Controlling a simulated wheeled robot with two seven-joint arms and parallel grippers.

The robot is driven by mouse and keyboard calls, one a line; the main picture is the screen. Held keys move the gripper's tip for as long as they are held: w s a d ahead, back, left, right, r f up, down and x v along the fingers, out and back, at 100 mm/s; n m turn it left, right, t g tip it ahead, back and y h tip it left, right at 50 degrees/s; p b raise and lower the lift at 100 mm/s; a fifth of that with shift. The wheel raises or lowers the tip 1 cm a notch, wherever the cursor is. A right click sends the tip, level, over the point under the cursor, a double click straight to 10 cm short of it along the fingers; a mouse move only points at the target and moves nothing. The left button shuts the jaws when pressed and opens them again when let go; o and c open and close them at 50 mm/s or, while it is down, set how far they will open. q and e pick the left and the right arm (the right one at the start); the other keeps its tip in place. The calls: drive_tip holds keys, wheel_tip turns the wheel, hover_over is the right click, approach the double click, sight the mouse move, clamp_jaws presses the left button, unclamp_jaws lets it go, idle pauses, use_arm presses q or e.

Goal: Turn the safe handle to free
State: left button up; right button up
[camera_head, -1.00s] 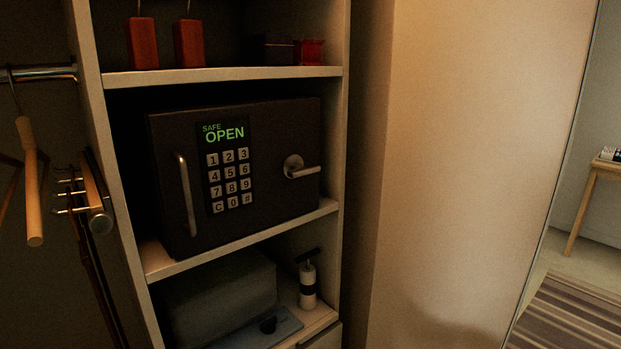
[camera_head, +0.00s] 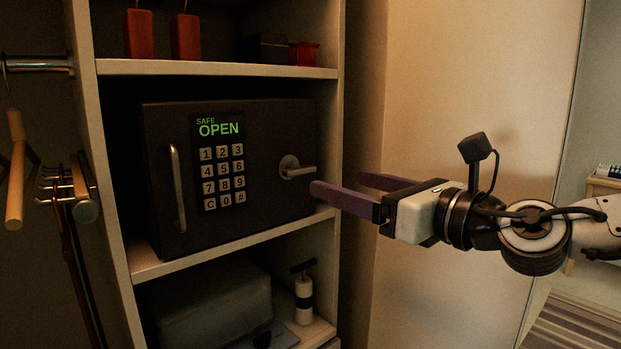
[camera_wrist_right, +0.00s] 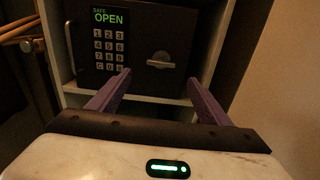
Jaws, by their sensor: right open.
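The black safe (camera_head: 265,135) sits on the middle shelf of the closet, its display reading "SAFE OPEN" in green above a keypad. A vertical bar (camera_head: 178,188) is on the left of the door. My right gripper (camera_head: 336,184) is open and empty, its purple fingers pointing at the safe, just right of and below the handle and apart from it. In the right wrist view the handle (camera_wrist_right: 160,61) shows ahead, between and beyond the fingers (camera_wrist_right: 158,83). My left gripper is not in view.
The shelf board (camera_head: 240,237) runs under the safe, and the closet's side wall stands right of it. A bottle with a dark top (camera_head: 304,295) and a grey bundle (camera_head: 215,305) are below. Hangers (camera_head: 16,170) hang at the left.

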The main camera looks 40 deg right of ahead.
sight(303, 169)
drive_tip(key=w+p, duration=0.7)
drive_tip(key=shift+w+a+r+p, duration=0.15)
drive_tip(key=shift+w+a+p, duration=0.05)
drive_tip(key=shift+p, duration=0.1)
drive_tip(key=shift+w, duration=0.25)
drive_tip(key=shift+w+b, duration=0.4)
drive_tip(key=shift+b, duration=0.05)
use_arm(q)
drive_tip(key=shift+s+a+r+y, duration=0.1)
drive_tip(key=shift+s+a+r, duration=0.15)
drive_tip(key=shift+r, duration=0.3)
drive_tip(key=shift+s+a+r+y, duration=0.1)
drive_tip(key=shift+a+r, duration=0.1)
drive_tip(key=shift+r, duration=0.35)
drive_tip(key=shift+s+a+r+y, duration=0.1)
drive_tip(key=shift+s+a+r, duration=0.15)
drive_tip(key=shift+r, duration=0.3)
use_arm(e)
drive_tip(key=shift+w+a, duration=0.1)
drive_tip(key=shift+w, duration=0.55)
